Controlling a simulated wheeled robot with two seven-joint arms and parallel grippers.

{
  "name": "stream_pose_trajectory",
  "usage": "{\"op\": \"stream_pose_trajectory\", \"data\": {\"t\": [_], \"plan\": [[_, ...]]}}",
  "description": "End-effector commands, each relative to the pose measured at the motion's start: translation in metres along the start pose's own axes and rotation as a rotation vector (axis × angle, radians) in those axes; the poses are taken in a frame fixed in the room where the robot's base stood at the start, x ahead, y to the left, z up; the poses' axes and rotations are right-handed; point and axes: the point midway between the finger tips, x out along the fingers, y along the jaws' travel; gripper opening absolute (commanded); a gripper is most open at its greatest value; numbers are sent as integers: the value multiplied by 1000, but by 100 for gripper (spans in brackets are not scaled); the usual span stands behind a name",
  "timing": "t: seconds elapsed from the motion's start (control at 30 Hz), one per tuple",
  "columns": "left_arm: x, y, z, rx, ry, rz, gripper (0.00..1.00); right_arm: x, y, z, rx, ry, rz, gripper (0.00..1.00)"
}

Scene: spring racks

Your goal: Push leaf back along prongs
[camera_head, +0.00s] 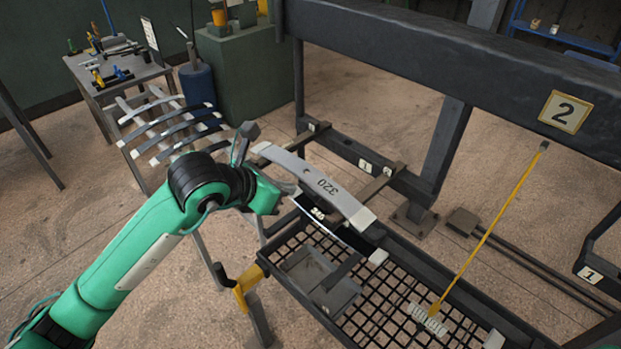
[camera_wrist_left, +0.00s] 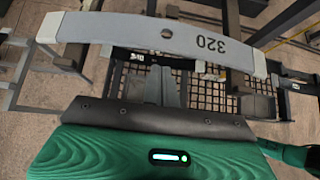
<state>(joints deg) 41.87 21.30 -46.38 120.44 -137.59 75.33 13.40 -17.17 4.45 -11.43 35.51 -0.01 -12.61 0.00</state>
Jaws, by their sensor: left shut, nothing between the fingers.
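The leaf marked 320 (camera_head: 318,183) is a grey, slightly curved strip with pale ends, lying across two brown prongs (camera_head: 377,187) of the rack. In the left wrist view the leaf (camera_wrist_left: 150,35) spans the top of the picture, with a hole near its middle. My left gripper (camera_head: 288,188) is at the near side of the leaf, close to its long edge. Its fingers (camera_wrist_left: 160,85) are shut and empty, pointing at the leaf; whether they touch it I cannot tell. A darker leaf with pale ends (camera_head: 378,257) lies lower, partly hidden. My right gripper is not in view.
A black mesh shelf (camera_head: 385,295) with a grey tray (camera_head: 318,280) and a yellow-handled brush (camera_head: 487,235) is below right. Another rack of leaves (camera_head: 170,125) stands left, near a tool table (camera_head: 115,68).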

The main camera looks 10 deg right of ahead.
Motion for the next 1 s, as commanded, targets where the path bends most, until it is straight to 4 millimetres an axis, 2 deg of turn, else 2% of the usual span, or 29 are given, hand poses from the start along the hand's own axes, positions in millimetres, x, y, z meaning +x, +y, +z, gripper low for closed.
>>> {"op": "stream_pose_trajectory", "data": {"t": [0.47,1.0], "plan": [[0,0,0,0,0,0,0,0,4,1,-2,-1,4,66],[17,0,13,0,-1,0,0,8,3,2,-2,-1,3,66]]}}
